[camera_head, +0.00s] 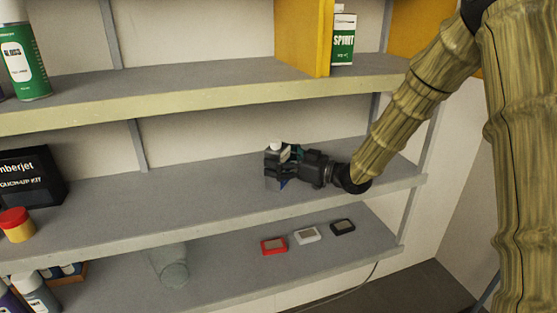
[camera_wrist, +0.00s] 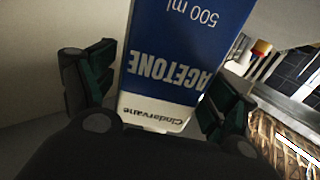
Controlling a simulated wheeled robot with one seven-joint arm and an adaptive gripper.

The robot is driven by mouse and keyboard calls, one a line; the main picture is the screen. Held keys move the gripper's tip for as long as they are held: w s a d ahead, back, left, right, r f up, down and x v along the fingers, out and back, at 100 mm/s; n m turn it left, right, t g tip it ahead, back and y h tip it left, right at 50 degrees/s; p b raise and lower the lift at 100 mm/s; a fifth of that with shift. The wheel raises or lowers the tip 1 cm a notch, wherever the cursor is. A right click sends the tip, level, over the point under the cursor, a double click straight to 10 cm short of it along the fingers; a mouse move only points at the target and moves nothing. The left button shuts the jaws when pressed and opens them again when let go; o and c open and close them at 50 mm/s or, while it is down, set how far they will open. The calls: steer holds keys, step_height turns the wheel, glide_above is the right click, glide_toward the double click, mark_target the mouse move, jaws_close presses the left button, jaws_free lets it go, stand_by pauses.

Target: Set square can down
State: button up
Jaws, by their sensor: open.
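The square can (camera_wrist: 185,50) is blue and white and labelled ACETONE, 500 ml. It fills the middle of the wrist view, between the two fingers of my gripper (camera_wrist: 158,88). The fingers are open, one on each side of the can; I cannot tell whether either touches it. In the head view my gripper (camera_head: 282,163) is at the middle shelf (camera_head: 200,205). It hides most of the can there, with a pale cap and a bit of blue showing. The can looks roughly upright at the shelf; its base contact is hard to make out.
A black touch-up kit box (camera_head: 35,178) and a red-lidded yellow jar (camera_head: 15,225) stand at the left of the middle shelf. A green-and-white SPIRIT can (camera_head: 343,42) stands on the upper shelf. A clear jar (camera_head: 170,268) and three small blocks (camera_head: 307,235) are on the lower shelf.

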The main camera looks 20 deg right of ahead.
steer(key=shift+d+r, duration=0.1)
steer(key=shift+r, duration=0.05)
steer(key=b+v, duration=0.3)
steer(key=v, duration=0.9)
